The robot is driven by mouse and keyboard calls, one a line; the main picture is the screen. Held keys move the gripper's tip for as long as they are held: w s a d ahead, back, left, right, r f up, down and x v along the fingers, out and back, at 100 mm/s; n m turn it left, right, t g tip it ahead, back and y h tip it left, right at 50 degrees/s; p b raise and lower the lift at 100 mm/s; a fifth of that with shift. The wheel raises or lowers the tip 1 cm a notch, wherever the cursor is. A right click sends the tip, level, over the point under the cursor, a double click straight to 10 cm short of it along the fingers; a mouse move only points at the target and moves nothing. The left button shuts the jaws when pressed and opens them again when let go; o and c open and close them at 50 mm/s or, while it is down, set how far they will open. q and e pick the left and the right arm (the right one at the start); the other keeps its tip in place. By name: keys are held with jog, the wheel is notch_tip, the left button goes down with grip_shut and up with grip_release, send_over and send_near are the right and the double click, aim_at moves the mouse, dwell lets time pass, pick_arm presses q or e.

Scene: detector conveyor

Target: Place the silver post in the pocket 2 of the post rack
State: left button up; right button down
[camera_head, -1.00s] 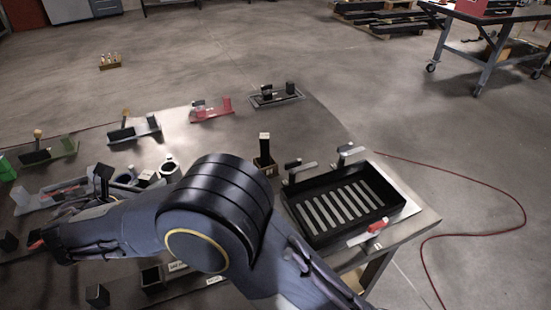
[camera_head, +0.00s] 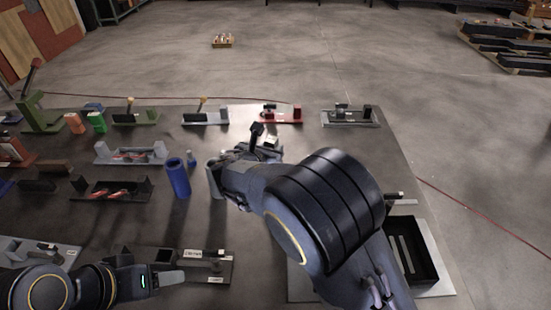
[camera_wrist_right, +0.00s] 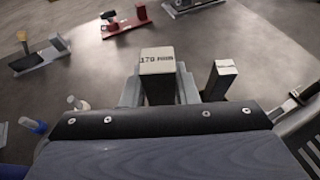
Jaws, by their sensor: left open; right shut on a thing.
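My right gripper (camera_head: 250,155) is above the middle of the table. In the right wrist view, its grey fingers (camera_wrist_right: 155,92) are shut on an upright post (camera_wrist_right: 158,72) with a pale, labelled top and dark front, which I take for the silver post. Its lower part is hidden behind the wrist. A second dark, pale-topped post (camera_wrist_right: 221,80) stands to its right, apart from it. A dark fixture with white labels (camera_head: 180,262) lies at the table's front; I cannot tell whether it is the post rack or make out pocket numbers. My left gripper (camera_head: 165,279) is open and empty beside it.
A blue cylinder (camera_head: 178,177) and a grey cylinder (camera_head: 214,182) stand left of my right gripper. Several fixtures, including a red one (camera_head: 280,115) and a grey one (camera_head: 350,117), line the back. A black slotted tray (camera_head: 428,250) lies at the right, partly behind my arm.

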jog(key=f, duration=0.1)
jog(key=w+d+f, duration=0.1)
jog(key=f, duration=0.2)
jog(key=shift+w+d+f, duration=0.15)
jog(key=shift+w+f, duration=0.05)
jog(key=shift+f, duration=0.45)
jog(key=c, duration=1.6)
grip_release()
jog(key=shift+f, duration=0.2)
jog(key=o, duration=0.5)
jog(key=shift+r, duration=0.1)
